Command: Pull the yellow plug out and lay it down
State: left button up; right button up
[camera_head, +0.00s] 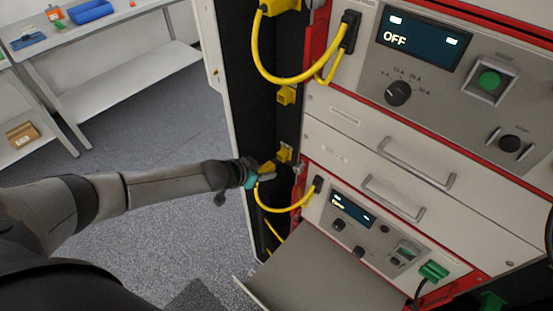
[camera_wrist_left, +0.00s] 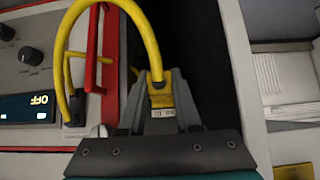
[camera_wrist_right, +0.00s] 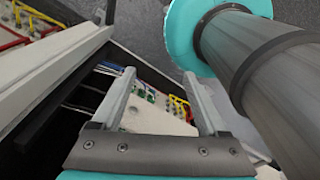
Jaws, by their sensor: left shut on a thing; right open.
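My left gripper (camera_head: 264,168) is at the dark side strip of the cabinet. It is shut on the yellow plug (camera_wrist_left: 160,97), which sits between its fingers in the left wrist view. A yellow cable (camera_head: 284,208) loops from the plug to a black connector (camera_head: 318,184) on the lower unit's front. A yellow socket (camera_head: 285,152) on the strip is right by the gripper. I cannot tell whether the plug is still seated in it. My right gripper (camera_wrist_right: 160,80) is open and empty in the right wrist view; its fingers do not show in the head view.
Another yellow cable (camera_head: 285,79) loops above, into a black connector (camera_head: 350,32). A grey shelf (camera_head: 310,270) juts out below the lower unit. A green plug (camera_head: 433,271) sits at lower right. White shelving (camera_head: 130,75) stands at left, with open floor before it.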

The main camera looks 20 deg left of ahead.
pick_arm(q)
jog(key=shift+s+a+p, duration=0.2)
jog(key=shift+s+p, duration=0.15)
jog(key=shift+s, duration=0.2)
jog(key=shift+s+a+p, duration=0.2)
jog(key=shift+s+p, duration=0.1)
jog(key=shift+s, duration=0.25)
dwell(0.3)
